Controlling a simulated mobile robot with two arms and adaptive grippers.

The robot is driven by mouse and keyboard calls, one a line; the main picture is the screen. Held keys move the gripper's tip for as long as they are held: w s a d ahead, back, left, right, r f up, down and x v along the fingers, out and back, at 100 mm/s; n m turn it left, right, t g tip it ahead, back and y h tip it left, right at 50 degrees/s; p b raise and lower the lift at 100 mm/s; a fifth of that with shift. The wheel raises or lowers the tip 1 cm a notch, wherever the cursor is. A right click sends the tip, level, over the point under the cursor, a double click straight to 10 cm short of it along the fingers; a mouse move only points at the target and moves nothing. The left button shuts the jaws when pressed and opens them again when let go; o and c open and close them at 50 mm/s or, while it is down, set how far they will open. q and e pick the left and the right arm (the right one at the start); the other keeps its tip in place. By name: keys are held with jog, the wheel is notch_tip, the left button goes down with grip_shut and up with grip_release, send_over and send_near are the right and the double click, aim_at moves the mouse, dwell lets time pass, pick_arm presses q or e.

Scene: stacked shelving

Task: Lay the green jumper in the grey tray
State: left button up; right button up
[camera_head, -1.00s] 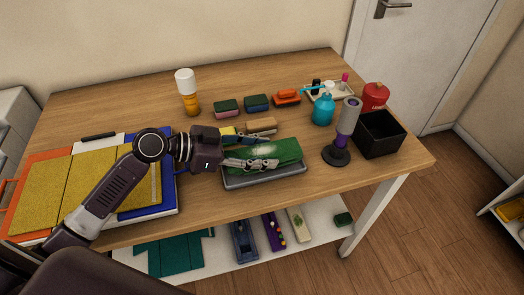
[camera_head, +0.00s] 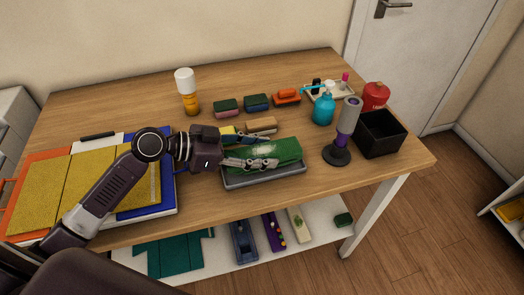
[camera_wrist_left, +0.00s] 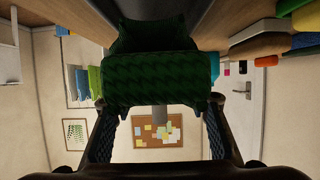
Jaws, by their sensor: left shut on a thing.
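The green jumper (camera_head: 286,149) is a folded knit bundle at the grey tray (camera_head: 265,180), near the front edge of the table. In the head view it lies over the tray, whose front wall and rim show below it. I cannot tell whether it rests on the tray floor. My left gripper (camera_head: 271,157) reaches in from the left and is shut on the jumper's near-left part. In the left wrist view the knitted jumper (camera_wrist_left: 150,80) fills the space between the two fingers. My right gripper is not in view.
A purple-and-grey standing tool (camera_head: 347,125) and a black bin (camera_head: 380,134) stand right of the tray. A tan block (camera_head: 262,125) and sponges (camera_head: 257,103) lie behind it. A blue board with yellow sheets (camera_head: 95,178) lies under my left arm. A teal garment (camera_head: 175,254) is on the lower shelf.

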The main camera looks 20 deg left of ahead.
aim_at(262, 150)
pick_arm(q)
jog(key=o, duration=1.3)
jog(key=shift+c, duration=0.2)
jog(key=shift+o, duration=0.2)
jog(key=shift+o, duration=1.1)
jog(key=shift+r+p, duration=2.9)
jog(key=shift+r, duration=1.15)
jog(key=shift+f, duration=0.1)
